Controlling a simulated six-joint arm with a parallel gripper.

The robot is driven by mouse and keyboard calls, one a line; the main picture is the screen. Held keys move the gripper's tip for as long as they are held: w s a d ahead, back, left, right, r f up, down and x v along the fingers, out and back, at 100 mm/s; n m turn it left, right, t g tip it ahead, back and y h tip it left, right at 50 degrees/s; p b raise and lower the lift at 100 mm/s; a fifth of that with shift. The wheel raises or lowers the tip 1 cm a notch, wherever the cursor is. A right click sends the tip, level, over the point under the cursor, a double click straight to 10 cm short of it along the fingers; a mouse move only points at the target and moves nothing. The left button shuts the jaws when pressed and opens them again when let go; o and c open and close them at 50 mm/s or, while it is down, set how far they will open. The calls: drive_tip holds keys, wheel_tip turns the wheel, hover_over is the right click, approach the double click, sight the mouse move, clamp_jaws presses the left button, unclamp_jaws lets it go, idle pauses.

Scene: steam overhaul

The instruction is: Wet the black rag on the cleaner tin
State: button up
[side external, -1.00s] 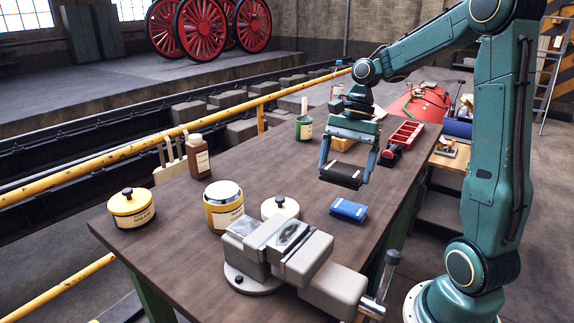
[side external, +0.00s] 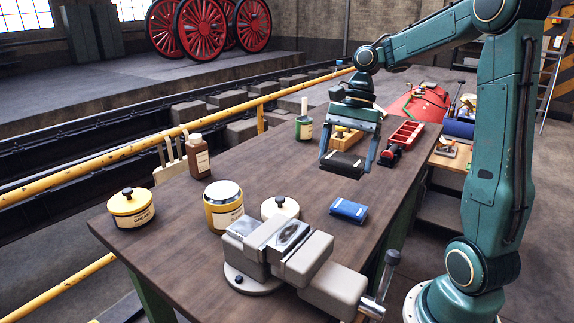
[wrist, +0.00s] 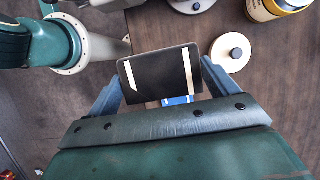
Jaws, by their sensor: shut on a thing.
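My gripper (side external: 348,158) is shut on the black rag (side external: 342,166), a flat dark pad with pale strips. It holds the rag above the bench, behind the blue rag (side external: 348,209). In the wrist view the black rag (wrist: 160,78) spans between the fingers and partly covers the blue one (wrist: 178,100). The likely cleaner tin (side external: 224,208) is yellow with a cream label too small to read and a silvery top. It stands left of the vise, well apart from my gripper. A pale lid (side external: 280,208) with a black knob lies beside it.
The grey vise (side external: 290,255) stands at the bench's near end. A yellow grease tin (side external: 131,208) and a brown bottle (side external: 198,157) stand at left. A green tin (side external: 304,127), a red tray (side external: 406,135) and a wooden block (side external: 345,139) are farther back. The middle of the bench is clear.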

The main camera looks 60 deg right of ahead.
drive_tip(key=shift+c, duration=0.9)
drive_tip(key=shift+w, duration=0.7)
drive_tip(key=w+a+m+t, duration=0.2)
drive_tip(key=w+a+m, duration=0.15)
drive_tip(key=w, duration=0.85)
drive_tip(key=m+t+h, duration=0.1)
drive_tip(key=m, duration=0.5)
hover_over(220, 189)
drive_tip(key=f, duration=0.2)
drive_tip(key=shift+s+d+n, duration=0.25)
drive_tip(key=shift+s+d, duration=0.1)
drive_tip(key=shift+s, duration=0.05)
drive_tip(key=shift+f, duration=0.15)
drive_tip(key=shift+f, duration=2.85)
drive_tip(key=shift+f, duration=1.05)
